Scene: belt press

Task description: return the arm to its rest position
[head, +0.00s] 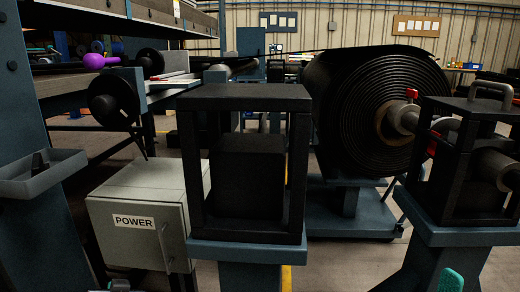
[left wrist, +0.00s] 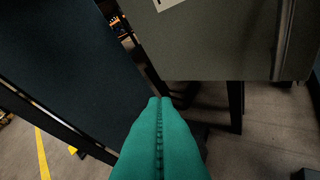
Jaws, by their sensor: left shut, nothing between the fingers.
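My left gripper (left wrist: 159,102) has green fingers, pressed together along their length with nothing between them. It points toward the floor in front of the grey POWER box (left wrist: 220,40), apart from it. In the head view only a small bit of it shows at the bottom edge (head: 120,285), below the POWER box (head: 135,240). A green fingertip of my right gripper (head: 452,280) shows at the bottom right of the head view. The rest of that gripper is out of frame, so its opening is hidden.
A black open frame with a block inside (head: 247,100) stands on a blue post in the middle. A large black belt roll (head: 345,100) is behind it. A second black frame (head: 450,205) is at right. A blue post (left wrist: 70,60) and grey tray (head: 40,185) are at left.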

